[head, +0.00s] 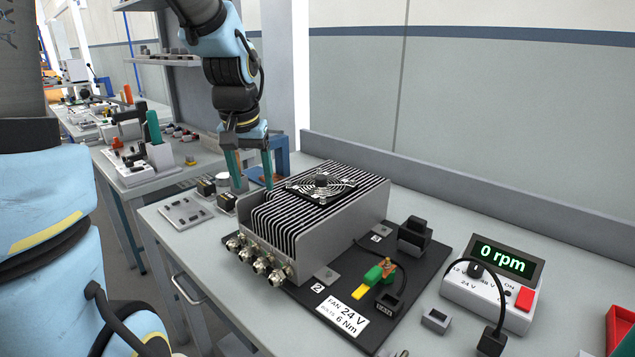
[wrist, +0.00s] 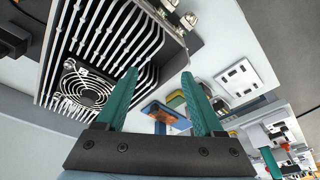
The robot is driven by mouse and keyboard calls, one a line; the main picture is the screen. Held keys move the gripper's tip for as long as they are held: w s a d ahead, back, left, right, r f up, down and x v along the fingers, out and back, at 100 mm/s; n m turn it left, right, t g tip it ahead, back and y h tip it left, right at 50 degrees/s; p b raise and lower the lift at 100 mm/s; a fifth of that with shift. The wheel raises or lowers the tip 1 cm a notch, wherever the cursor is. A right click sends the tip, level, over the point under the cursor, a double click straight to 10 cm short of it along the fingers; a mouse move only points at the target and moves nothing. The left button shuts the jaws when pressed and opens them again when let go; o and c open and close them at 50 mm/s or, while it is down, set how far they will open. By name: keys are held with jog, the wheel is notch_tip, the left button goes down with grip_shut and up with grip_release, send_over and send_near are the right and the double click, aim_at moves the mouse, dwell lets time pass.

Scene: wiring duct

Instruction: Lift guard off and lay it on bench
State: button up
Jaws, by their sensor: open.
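The guard (head: 338,192) is a round ringed grille over the dark fan on top of a finned heat-sink box (head: 345,225), with a dark knob (head: 321,179) at its middle. In the wrist view the guard (wrist: 72,86) lies left of my fingers. My gripper (head: 254,184) is open and empty, with green fingers pointing down near the box's far left end, left of the guard and apart from it. In the wrist view the gripper (wrist: 162,85) has nothing between its fingers. The box stands on a black base plate (head: 350,335) on the grey bench (head: 165,245).
A meter reading 0 rpm (head: 490,283) stands on the right with cables. A metal plate (head: 186,213) and small dark blocks lie left of the box. Cable glands (head: 262,263) stick out at its front. A red bin (head: 626,325) is at the right edge. A wall runs behind.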

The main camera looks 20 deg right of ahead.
aim_at(321, 177)
jog(key=d+r+m+h+p, duration=0.1)
jog(key=d+r, duration=0.3)
jog(key=d, duration=0.3)
jog(key=d+r+m+p, duration=0.1)
jog(key=d+r+m, duration=0.1)
jog(key=d+r, duration=0.3)
jog(key=d+f, duration=0.1)
jog(key=f, duration=0.2)
jog(key=w+d+f, duration=0.1)
jog(key=f, duration=0.1)
jog(key=shift+d+f, duration=0.15)
jog(key=shift+d, duration=0.15)
jog(key=shift+p+x, duration=1.2)
jog(key=shift+x, duration=2)
jog(key=shift+a, duration=0.15)
jog(key=shift+c, duration=0.3)
jog(key=shift+w, duration=0.1)
grip_shut()
